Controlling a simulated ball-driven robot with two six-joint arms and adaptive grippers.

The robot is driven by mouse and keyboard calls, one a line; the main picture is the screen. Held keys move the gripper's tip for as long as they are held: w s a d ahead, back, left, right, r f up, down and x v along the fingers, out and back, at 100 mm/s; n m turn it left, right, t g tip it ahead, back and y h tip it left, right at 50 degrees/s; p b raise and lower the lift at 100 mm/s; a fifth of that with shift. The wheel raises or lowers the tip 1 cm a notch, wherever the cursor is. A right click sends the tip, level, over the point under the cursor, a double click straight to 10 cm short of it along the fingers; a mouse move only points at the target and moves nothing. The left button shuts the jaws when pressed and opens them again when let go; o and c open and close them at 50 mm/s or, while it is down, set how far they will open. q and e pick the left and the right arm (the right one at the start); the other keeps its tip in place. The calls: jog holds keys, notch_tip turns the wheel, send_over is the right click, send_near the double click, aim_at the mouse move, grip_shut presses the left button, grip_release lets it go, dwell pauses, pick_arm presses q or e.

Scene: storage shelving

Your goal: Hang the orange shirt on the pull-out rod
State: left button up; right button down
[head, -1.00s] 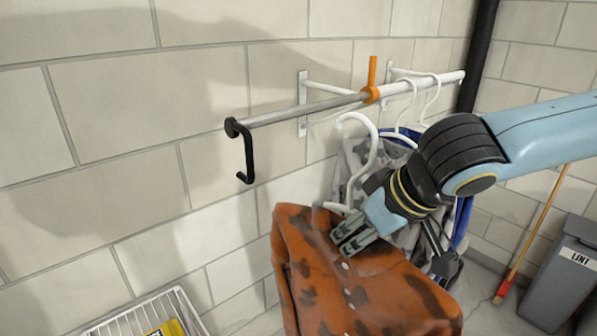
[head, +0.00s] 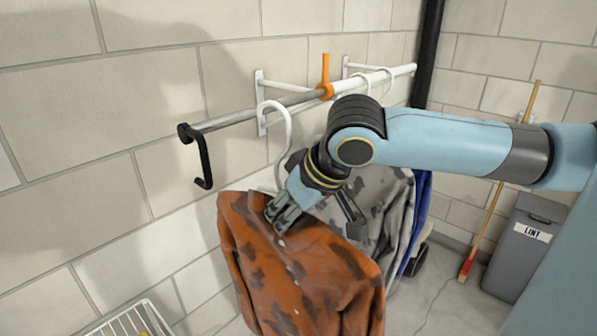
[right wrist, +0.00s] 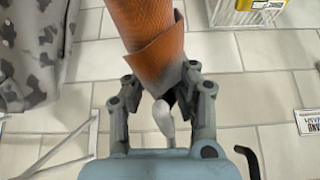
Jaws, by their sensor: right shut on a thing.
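The orange shirt (head: 300,275) with dark brown patches hangs from a white hanger (head: 282,150). My right gripper (head: 282,215) is shut at its collar, around the hanger's neck; in the right wrist view the fingers (right wrist: 160,105) close there. The hanger's hook points up and overlaps the rod in the head view. I cannot tell whether it touches the rod. The pull-out rod (head: 235,117) is a metal bar with a black bent end handle (head: 203,160) and an orange clamp (head: 326,75) farther along. My left gripper is not in view.
A grey patterned shirt (head: 380,200) and a blue garment (head: 417,215) hang beyond my right arm. White wall brackets (head: 261,100) carry the rod. A wire basket (head: 130,322) is at lower left. A grey lint bin (head: 523,250) and a broom (head: 500,185) stand at right.

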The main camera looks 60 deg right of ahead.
aim_at(254, 203)
jog(key=shift+w+d, duration=0.15)
jog(key=shift+w, duration=1.35)
jog(key=shift+w+d, duration=0.15)
jog(key=shift+w, duration=1.35)
jog(key=shift+w+d, duration=0.15)
jog(key=shift+w, duration=1.35)
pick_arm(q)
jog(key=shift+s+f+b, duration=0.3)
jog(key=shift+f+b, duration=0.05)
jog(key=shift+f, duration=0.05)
pick_arm(e)
jog(key=shift+f, duration=1)
